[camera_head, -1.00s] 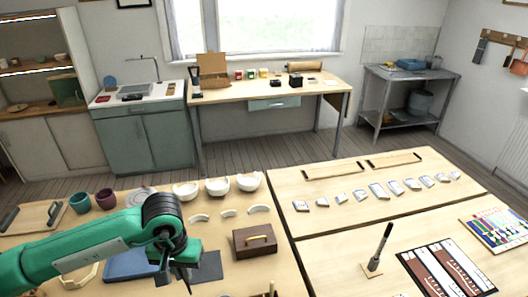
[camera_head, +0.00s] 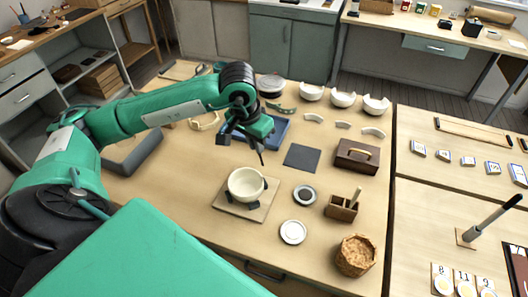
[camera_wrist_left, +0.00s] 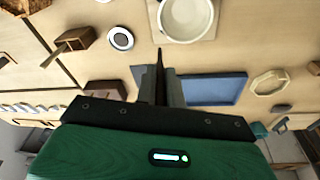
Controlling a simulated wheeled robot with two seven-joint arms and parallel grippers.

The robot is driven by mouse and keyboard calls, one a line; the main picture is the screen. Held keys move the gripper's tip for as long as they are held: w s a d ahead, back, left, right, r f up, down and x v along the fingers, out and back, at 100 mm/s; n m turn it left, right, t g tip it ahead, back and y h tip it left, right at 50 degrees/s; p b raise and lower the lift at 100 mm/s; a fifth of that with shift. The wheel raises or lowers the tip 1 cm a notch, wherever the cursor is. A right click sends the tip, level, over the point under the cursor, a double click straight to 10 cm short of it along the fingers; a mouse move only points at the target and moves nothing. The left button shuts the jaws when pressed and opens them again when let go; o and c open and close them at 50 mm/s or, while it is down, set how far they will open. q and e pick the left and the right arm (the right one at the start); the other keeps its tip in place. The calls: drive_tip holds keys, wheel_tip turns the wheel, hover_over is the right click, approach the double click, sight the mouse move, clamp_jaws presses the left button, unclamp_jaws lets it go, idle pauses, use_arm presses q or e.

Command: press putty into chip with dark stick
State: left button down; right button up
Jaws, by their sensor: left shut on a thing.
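My left gripper (camera_head: 252,134) is shut on a slim dark stick (camera_head: 260,153) that points down, its tip above the table behind the bowl. In the left wrist view the stick (camera_wrist_left: 159,62) juts out between the fingers towards the bowl. The cream bowl (camera_head: 243,184) sits on a square wooden board (camera_head: 232,208) with dark blocks around it; it also shows in the left wrist view (camera_wrist_left: 187,18). The stick looks apart from the bowl. I cannot make out the chip or any putty in it. My right gripper is not in view.
A dark mat (camera_head: 302,158) and a lidded wooden box (camera_head: 357,157) lie behind.

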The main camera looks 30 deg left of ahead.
use_arm(q)
drive_tip(key=shift+f, duration=0.6)
drive_tip(key=shift+a+f+b, duration=0.1)
drive_tip(key=shift+f+b, duration=0.2)
drive_tip(key=b+x, duration=0.4)
drive_tip(key=x, duration=0.1)
drive_tip(key=shift+s+a+f, duration=0.1)
drive_tip(key=shift+s+a, duration=0.1)
drive_tip(key=shift+s, duration=0.15)
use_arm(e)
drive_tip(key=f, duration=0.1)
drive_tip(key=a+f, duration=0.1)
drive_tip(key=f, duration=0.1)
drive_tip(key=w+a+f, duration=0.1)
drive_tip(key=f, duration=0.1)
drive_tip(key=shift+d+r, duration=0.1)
